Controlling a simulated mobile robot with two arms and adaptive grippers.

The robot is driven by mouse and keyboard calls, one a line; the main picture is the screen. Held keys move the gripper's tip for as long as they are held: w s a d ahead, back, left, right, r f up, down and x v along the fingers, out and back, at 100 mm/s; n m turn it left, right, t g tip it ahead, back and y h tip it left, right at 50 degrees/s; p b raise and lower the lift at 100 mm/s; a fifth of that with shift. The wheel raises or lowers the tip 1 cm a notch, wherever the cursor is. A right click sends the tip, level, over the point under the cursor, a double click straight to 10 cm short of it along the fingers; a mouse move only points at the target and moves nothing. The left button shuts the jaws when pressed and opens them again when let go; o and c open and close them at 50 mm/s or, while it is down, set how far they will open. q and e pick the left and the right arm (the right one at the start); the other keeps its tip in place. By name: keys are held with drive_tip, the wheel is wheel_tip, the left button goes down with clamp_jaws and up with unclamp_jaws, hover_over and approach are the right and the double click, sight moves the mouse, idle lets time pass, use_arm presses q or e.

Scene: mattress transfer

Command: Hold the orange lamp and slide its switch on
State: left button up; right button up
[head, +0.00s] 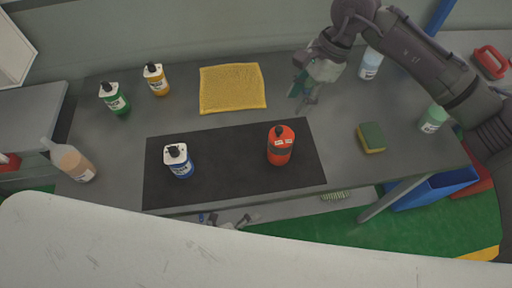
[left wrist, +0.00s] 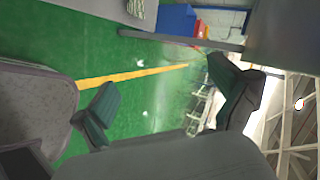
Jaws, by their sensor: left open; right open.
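An orange-red bottle-shaped object (head: 281,151) with a black top and pale label stands upright on the black mat (head: 225,190). It is the only orange-red upright thing on the mat; I cannot make out a switch. My right gripper (head: 305,98) is open and empty above the table, behind and slightly right of it, not touching it.
A blue-and-white bottle (head: 179,162) stands on the mat's left part. A yellow cloth (head: 232,88) lies behind the mat, and a sponge (head: 371,137) lies to its right. Several other bottles stand near the table's left and right sides. Blue bin (head: 432,187) stands below right.

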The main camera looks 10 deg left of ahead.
sight(269, 147)
use_arm(q)
drive_tip(key=s+d+r+m+g+h, duration=0.4)
drive_tip(key=s+d+r+m, duration=0.1)
drive_tip(key=s+r+m, duration=0.35)
drive_tip(key=s+d+r+m+g+h, duration=0.3)
drive_tip(key=s+d+r+m+g, duration=0.15)
drive_tip(key=s+r+m, duration=0.4)
drive_tip(key=w+a+r+m+t+y, duration=0.1)
drive_tip(key=w+a+r+m+t, duration=0.1)
drive_tip(key=w, duration=0.8)
drive_tip(key=w+a+r+m+t+y, duration=0.1)
drive_tip(key=w+a, duration=0.4)
drive_tip(key=w, duration=0.6)
drive_tip(key=w+a+r+m+t+y, duration=0.2)
drive_tip(key=w+t, duration=0.3)
drive_tip(key=w, duration=0.6)
drive_tip(key=shift+a+r+m, duration=0.4)
drive_tip(key=shift+a+r, duration=0.2)
drive_tip(key=shift+a, duration=0.15)
drive_tip(key=shift+w+d, duration=0.1)
drive_tip(key=shift+w, duration=0.2)
drive_tip(key=x, duration=0.7)
